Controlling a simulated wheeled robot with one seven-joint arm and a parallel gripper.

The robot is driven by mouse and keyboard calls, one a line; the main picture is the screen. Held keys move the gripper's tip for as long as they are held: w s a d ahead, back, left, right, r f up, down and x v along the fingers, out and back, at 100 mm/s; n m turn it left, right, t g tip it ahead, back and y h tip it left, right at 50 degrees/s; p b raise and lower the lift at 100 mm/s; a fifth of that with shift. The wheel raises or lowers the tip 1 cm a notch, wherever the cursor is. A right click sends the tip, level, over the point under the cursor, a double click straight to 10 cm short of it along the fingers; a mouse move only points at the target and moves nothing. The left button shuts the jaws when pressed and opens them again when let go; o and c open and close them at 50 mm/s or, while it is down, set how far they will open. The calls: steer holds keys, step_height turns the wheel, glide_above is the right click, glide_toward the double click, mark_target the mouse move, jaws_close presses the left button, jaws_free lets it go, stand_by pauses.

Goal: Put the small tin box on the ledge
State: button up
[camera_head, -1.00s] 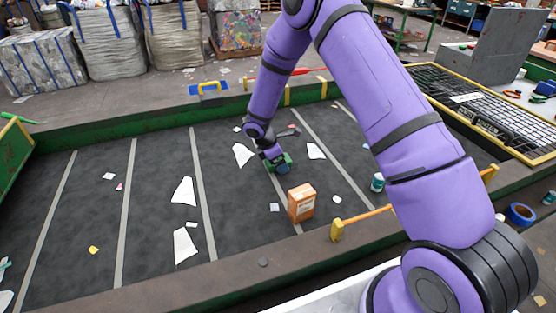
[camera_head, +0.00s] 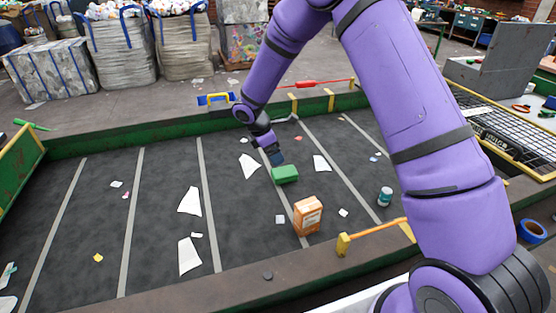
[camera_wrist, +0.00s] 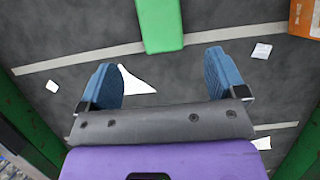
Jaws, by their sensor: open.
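A small green box (camera_head: 285,174), which I take for the tin box, lies on the dark belt. In the wrist view the green box (camera_wrist: 159,24) is at the top, beyond the fingertips and between them sideways, not touching either. My gripper (camera_head: 277,157) is just behind and above the box in the head view. Its blue fingers (camera_wrist: 162,75) are open and empty. The brown border (camera_head: 225,293) along the belt's front is a flat strip; I cannot tell whether it is the ledge.
An orange carton (camera_head: 307,215) stands right of and nearer than the green box. A teal jar (camera_head: 385,196) is farther right. White scraps (camera_head: 189,201) lie about the belt. A yellow-ended orange bar (camera_head: 375,234) crosses the front right. The belt's left part is mostly free.

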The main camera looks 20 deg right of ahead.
steer(key=shift+a+r, duration=0.2)
steer(key=shift+r, duration=0.5)
